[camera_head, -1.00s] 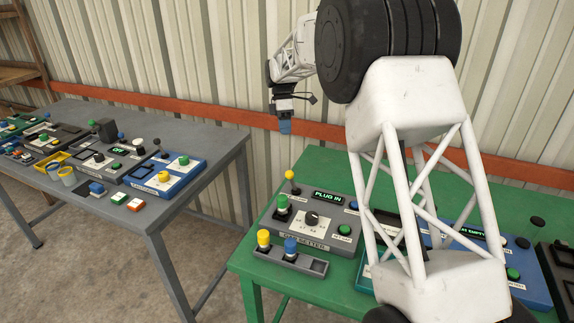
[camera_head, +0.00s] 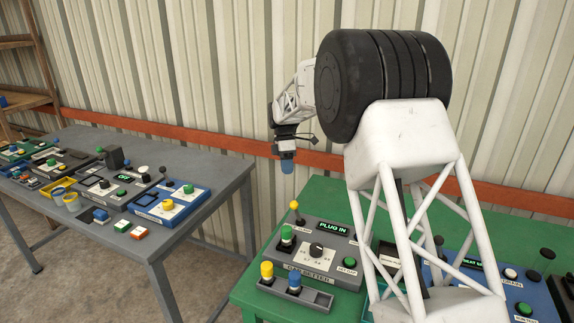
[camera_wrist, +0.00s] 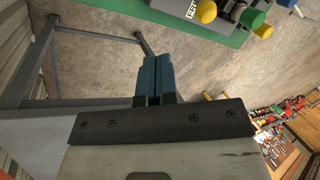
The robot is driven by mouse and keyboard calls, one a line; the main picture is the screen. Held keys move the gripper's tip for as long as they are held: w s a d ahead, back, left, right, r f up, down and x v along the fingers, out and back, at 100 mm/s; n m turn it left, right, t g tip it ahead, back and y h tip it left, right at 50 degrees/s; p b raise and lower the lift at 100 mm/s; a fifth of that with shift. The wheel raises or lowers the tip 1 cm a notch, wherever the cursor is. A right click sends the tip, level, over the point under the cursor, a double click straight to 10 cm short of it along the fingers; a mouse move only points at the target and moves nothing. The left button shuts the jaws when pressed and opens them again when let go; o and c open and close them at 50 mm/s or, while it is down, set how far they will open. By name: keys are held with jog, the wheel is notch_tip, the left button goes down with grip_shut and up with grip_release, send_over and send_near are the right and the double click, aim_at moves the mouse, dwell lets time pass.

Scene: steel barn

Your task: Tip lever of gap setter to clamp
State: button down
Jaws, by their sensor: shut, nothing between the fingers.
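The gap setter (camera_head: 285,252) is a grey panel on the green table. Its display (camera_head: 333,228) reads "PLUG IN". A lever with a yellow knob (camera_head: 294,206) stands at its back left corner. A green plug (camera_head: 287,234), a dark dial (camera_head: 316,250) and a green button (camera_head: 350,262) are also on it. My gripper (camera_head: 287,168) has blue fingers and hangs in the air above and behind the lever, apart from it. In the wrist view my gripper (camera_wrist: 156,78) is shut and empty. Part of the gap setter shows sideways at that view's top edge.
A tray (camera_head: 320,296) with a yellow and a blue plug sits before the gap setter. A blue panel (camera_head: 470,275) stands right, partly behind my arm. A grey table (camera_head: 225,178) with several panels is left. A corrugated wall with an orange rail is behind.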

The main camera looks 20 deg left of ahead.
aim_at(296, 211)
jog(key=shift+s+d+f, duration=0.65)
jog(key=shift+s+f, duration=0.25)
jog(key=shift+f, duration=0.2)
jog(key=shift+s+d+f, duration=0.65)
jog(key=shift+s+f, duration=0.25)
jog(key=shift+f, duration=0.2)
jog(key=shift+s+d+f, duration=0.65)
jog(key=shift+s+f, duration=0.25)
jog(key=shift+f, duration=0.2)
jog(key=shift+d+r+y, duration=0.25)
jog(key=shift+d+y, duration=0.35)
jog(key=shift+y, duration=0.1)
jog(key=shift+d+r+n+y, duration=0.15)
jog(key=shift+d+y, duration=0.4)
jog(key=shift+y, duration=0.1)
jog(key=shift+d+r+n+y, duration=0.15)
jog(key=shift+d+y, duration=0.4)
jog(key=shift+y, duration=0.1)
jog(key=shift+d+n+y, duration=0.3)
jog(key=shift+d+y, duration=0.95)
jog(key=shift+y, duration=0.15)
jog(key=shift+d+f, duration=0.1)
jog(key=shift+d, duration=0.25)
jog(key=shift+d, duration=0.1)
